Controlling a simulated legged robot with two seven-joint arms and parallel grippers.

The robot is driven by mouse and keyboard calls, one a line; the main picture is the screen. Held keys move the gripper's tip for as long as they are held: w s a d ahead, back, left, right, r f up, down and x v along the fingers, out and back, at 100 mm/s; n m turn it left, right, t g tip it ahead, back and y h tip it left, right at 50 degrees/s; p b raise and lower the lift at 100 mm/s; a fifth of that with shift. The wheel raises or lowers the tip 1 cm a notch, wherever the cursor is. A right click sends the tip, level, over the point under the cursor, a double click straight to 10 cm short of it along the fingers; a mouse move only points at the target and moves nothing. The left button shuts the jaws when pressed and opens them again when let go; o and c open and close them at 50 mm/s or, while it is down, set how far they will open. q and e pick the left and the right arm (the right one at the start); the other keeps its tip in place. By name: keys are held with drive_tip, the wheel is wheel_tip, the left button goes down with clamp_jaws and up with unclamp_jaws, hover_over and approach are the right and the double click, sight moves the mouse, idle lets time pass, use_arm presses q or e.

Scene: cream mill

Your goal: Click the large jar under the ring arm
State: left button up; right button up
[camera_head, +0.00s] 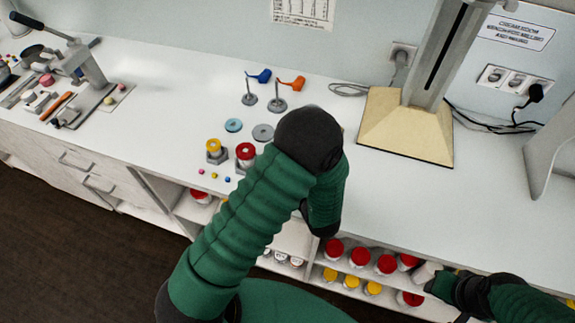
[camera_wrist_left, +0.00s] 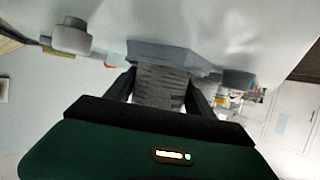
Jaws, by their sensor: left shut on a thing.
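My left gripper (camera_wrist_left: 160,78) is shut on a grey ribbed thing (camera_wrist_left: 160,92) in the left wrist view; I cannot tell whether this is the large jar. A wide flat grey block (camera_wrist_left: 160,54) shows just beyond it. In the head view my left arm hides this gripper. A grey column on a cream base (camera_head: 405,130) stands at the back right; its top is cut off and no ring arm can be made out. My right gripper (camera_head: 437,284) is at the lower right, beside a white object (camera_head: 426,272); its jaws are unclear.
A red-topped jar (camera_head: 245,153) and a yellow-topped jar (camera_head: 214,150) stand on the bench left of my arm. Orange (camera_head: 291,83) and blue (camera_head: 260,76) levers stand behind. Several red-lidded jars (camera_head: 360,257) fill the shelf below.

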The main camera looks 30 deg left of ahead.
use_arm(q)
drive_tip(key=shift+a+r+p, duration=0.1)
drive_tip(key=shift+r+p, duration=0.2)
drive_tip(key=shift+r, duration=0.25)
drive_tip(key=shift+d+r+p, duration=0.25)
drive_tip(key=shift+r+p, duration=0.5)
drive_tip(key=shift+r, duration=0.05)
drive_tip(key=shift+a+r+p, duration=0.15)
drive_tip(key=shift+r+p, duration=0.2)
